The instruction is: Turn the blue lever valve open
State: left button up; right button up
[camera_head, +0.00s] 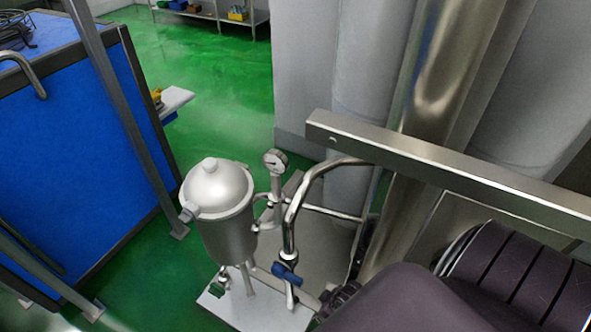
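The blue lever valve (287,272) sits low on a steel pipe (290,225), right of a steel filter housing (222,205) on a pale base plate (255,312). The blue handle lies tilted across the pipe, sloping down to the right. A dark purple arm section, apparently of my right arm, fills the bottom right. A small dark ribbed part just right of the valve may belong to my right gripper; its fingers cannot be made out. It appears apart from the blue handle. My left gripper is not in view.
A pressure gauge (275,161) stands behind the pipe. A steel beam (440,165) crosses the right side before large steel cylinders. A blue cabinet (75,150) with steel posts stands at left. Green floor (205,90) is clear behind; a shelf (225,18) is far back.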

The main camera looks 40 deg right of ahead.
aim_at(296, 278)
pick_arm(q)
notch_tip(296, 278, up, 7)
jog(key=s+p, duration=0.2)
jog(key=p, duration=0.3)
pick_arm(e)
jog(key=shift+n+t+y, duration=0.4)
jog(key=shift+n+y, duration=0.3)
jog(key=shift+n, duration=0.1)
jog(key=w+r+b, duration=0.1)
jog(key=w+r, duration=0.2)
jog(key=r, duration=0.1)
jog(key=w+a+r+b, duration=0.1)
jog(key=w+r, duration=0.2)
jog(key=r, duration=0.1)
jog(key=w+r+b, duration=0.1)
jog(key=w+r, duration=0.2)
jog(key=r, duration=0.2)
jog(key=shift+w+a, duration=0.2)
jog(key=shift+a, duration=0.05)
jog(key=b+x, duration=0.3)
jog(key=b, duration=0.1)
jog(key=shift+w+f, duration=0.15)
jog(key=shift+f, duration=0.2)
jog(key=shift+w+a+f+b, duration=0.15)
jog(key=shift+f+b, duration=0.1)
jog(key=shift+b, duration=0.2)
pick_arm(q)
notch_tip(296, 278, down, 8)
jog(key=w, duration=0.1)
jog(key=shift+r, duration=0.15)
